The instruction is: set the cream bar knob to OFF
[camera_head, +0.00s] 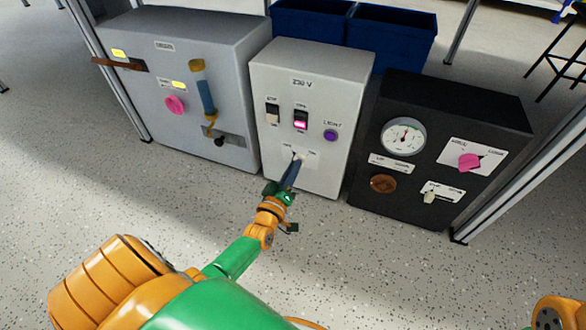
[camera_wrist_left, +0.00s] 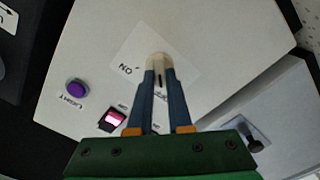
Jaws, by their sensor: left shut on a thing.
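The cream bar knob (camera_wrist_left: 157,62) sits low on the front of the white box, on a pale label plate (camera_wrist_left: 130,52). My left gripper (camera_wrist_left: 159,80) is shut on the knob, with a blue finger on each side of it. I cannot tell which setting the knob points to. My right gripper is out of view.
Above the knob on the white box (camera_head: 285,90) are a rocker switch (camera_head: 272,113), a lit pink switch (camera_head: 300,119) and a purple button (camera_head: 330,135). A grey box (camera_head: 130,80) stands left. A black box (camera_head: 490,110) with a gauge, a pink knob and another cream knob (camera_head: 429,197) stands right.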

